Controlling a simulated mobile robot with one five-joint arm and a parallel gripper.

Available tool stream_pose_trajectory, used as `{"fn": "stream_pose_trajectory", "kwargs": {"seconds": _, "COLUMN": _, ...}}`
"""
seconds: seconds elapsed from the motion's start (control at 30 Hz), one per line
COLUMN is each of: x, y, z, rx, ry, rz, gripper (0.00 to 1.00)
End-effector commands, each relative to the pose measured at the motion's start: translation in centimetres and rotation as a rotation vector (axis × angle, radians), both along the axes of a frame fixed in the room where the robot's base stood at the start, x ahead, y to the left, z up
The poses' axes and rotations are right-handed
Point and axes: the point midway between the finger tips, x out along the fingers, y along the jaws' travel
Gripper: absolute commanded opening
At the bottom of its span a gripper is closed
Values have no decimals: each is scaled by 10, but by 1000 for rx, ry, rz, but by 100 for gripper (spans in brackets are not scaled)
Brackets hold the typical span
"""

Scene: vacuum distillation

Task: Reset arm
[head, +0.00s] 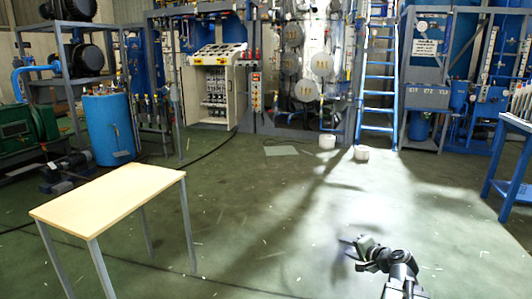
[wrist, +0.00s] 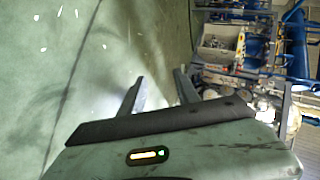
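My gripper (head: 350,243) is at the lower right of the head view, held out over the open green floor. In the wrist view its two fingers (wrist: 158,85) stand apart with a gap between them. Nothing shows between the fingers. The gripper touches nothing that I can see. The wrist view is turned on its side, with floor on the left and equipment on the right.
A wooden-topped table (head: 108,192) stands at the left. A blue tank (head: 109,130) is behind it. A control cabinet (head: 215,90) and a blue ladder (head: 376,90) stand at the back. A blue bench (head: 512,150) is at the right edge. The middle floor is mostly clear.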

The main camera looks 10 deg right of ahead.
Motion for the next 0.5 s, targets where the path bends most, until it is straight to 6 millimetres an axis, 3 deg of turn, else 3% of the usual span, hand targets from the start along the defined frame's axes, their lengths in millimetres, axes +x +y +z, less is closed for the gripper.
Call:
{"fn": "stream_pose_trajectory", "kwargs": {"seconds": 0.03, "x": 16, "y": 47, "z": 5, "rx": -27, "ry": 33, "rz": 92, "gripper": 38}}
{"fn": "stream_pose_trajectory", "kwargs": {"seconds": 0.2, "x": 36, "y": 188, "z": -7, "rx": -150, "ry": 162, "rz": 386, "gripper": 38}}
{"fn": "stream_pose_trajectory", "kwargs": {"seconds": 0.3, "x": 30, "y": 253, "z": -16, "rx": -233, "ry": 236, "rz": 537, "gripper": 38}}
{"fn": "stream_pose_trajectory", "kwargs": {"seconds": 0.5, "x": -2, "y": 347, "z": -35, "rx": -420, "ry": 392, "rz": 800, "gripper": 38}}
